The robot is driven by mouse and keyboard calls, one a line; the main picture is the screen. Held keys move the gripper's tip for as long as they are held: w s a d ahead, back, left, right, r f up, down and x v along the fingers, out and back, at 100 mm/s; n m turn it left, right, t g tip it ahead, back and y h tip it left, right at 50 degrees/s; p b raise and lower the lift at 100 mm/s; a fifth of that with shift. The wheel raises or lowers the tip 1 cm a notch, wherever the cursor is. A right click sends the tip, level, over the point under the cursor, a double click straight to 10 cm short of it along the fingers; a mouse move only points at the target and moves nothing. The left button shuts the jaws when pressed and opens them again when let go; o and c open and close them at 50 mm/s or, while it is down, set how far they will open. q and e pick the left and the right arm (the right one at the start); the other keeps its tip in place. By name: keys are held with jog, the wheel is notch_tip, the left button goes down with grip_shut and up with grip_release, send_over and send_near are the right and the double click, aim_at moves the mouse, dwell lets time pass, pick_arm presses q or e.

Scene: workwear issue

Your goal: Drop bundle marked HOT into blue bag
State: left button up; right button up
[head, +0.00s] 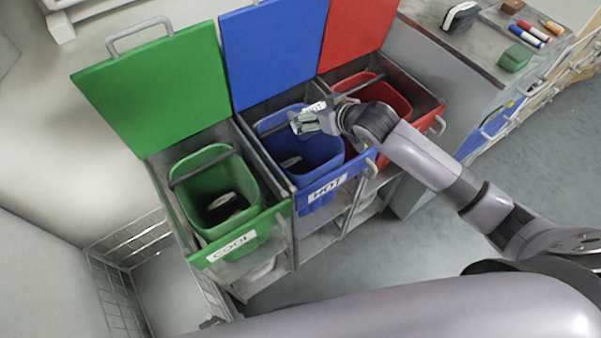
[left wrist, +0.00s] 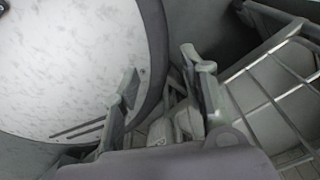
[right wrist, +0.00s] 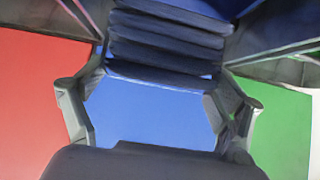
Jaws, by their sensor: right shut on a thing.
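My right gripper (head: 303,121) is shut on a bundle and holds it over the mouth of the blue bag (head: 320,152). In the right wrist view the bundle (right wrist: 165,42) shows as dark blue folded layers between the fingers. A white tag (head: 316,107) shows beside the fingertips in the head view; its print is too small to read surely. The blue bag stands open in the middle compartment, whose front panel carries a HOT label (head: 327,188). Something with a pale patch (head: 291,162) lies inside the bag. My left gripper (left wrist: 165,88) is open and empty.
The green bag (head: 190,165) on the left, behind a COOL label (head: 232,248), holds a dark item. The red bag (head: 398,101) is on the right. Raised green, blue and red lids stand behind. A counter (head: 480,50) with markers is at upper right.

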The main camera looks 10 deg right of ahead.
jog(key=shift+f+b, duration=0.3)
jog(key=shift+f, duration=0.3)
jog(key=shift+r, duration=0.1)
jog(key=o, duration=1.1)
jog(key=shift+c, duration=0.2)
jog(key=v, duration=1.2)
